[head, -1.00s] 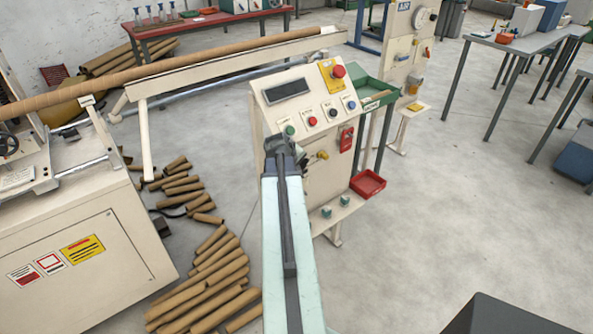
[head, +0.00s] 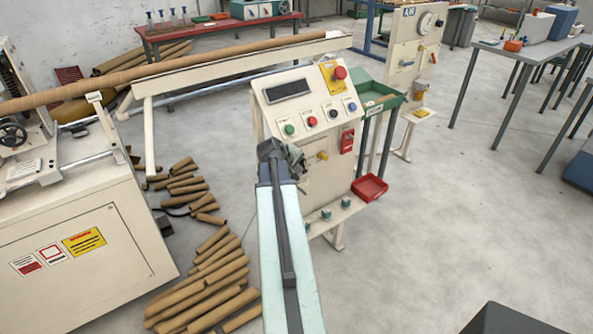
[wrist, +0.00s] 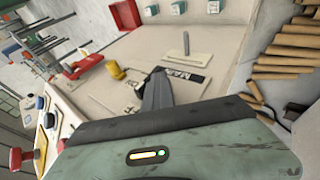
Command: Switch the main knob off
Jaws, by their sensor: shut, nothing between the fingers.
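The cream control cabinet (head: 322,185) stands in the middle of the head view. In the wrist view, its front carries a dark-edged label (wrist: 183,80) reading "MAI…", partly covered by my finger. Beside the label is a pale plate with a grey upright handle (wrist: 186,43), which looks like the main knob. A yellow knob (wrist: 115,72) sits left of the label; it also shows in the head view (head: 321,155). My gripper (wrist: 158,76) is shut and empty, its tip close to the label, apart from the handle. In the head view my gripper (head: 300,160) hides the handle.
Above are a red mushroom button (head: 339,72) and several small panel buttons. Cardboard tubes (head: 215,275) lie on the floor at left.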

